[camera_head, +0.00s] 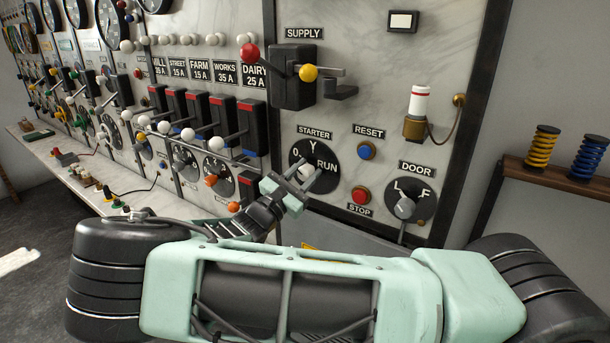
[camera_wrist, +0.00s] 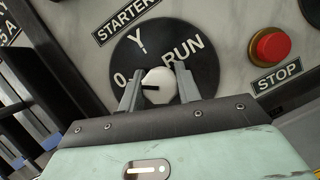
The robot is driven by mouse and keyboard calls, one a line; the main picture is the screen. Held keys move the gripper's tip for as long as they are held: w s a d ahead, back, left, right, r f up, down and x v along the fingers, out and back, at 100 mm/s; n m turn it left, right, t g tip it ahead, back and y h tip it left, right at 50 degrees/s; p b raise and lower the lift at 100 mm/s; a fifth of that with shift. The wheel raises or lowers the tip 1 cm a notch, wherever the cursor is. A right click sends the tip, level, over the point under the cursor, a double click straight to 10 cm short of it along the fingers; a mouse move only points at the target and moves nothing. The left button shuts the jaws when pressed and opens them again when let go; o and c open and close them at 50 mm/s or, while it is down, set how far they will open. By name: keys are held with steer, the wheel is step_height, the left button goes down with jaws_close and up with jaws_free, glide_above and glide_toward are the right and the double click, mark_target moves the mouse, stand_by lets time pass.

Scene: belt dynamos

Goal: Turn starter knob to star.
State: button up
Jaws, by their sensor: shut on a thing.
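The starter knob is a small white cap (camera_wrist: 159,86) at the middle of a round black dial (camera_wrist: 205,75) marked 0, Y and RUN. Its black pointer line points left, toward the 0, in the wrist view. My gripper (camera_wrist: 158,74) is shut on the knob, one grey finger on each side of it. In the head view, my gripper (camera_head: 306,169) reaches the same dial (camera_head: 334,182) under the STARTER label, and its fingers partly cover the knob. The Y mark (camera_wrist: 137,41) is at the dial's top and stays uncovered.
The red STOP button (camera_head: 361,195), blue RESET button (camera_head: 366,150) and DOOR knob (camera_head: 404,208) are right of the dial. Feeder levers with white balls (camera_head: 187,134) stand to the left.

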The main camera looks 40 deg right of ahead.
steer(key=m+g+b, duration=0.1)
steer(key=m+g, duration=0.1)
steer(key=m, duration=0.2)
steer(key=m+g+y+b, duration=0.1)
steer(key=m+b, duration=0.1)
steer(key=m, duration=0.2)
steer(key=shift+f+g+b, duration=0.15)
steer(key=shift+g+b, duration=0.15)
steer(key=shift+g, duration=0.1)
steer(key=m+b, duration=0.1)
steer(key=m, duration=0.1)
steer(key=m+g+y+b, duration=0.1)
steer(key=m, duration=0.2)
steer(key=shift+s+y, duration=0.1)
steer(key=shift+y, duration=0.2)
steer(key=shift+m, duration=0.3)
steer(key=o, duration=1)
steer(key=shift+c, duration=0.2)
steer(key=a+f+b, duration=0.1)
steer(key=a+b, duration=0.5)
steer(key=a, duration=1.1)
steer(key=shift+w+a+f, duration=0.15)
steer(key=shift+w+f, duration=0.1)
steer(key=shift+w, duration=0.05)
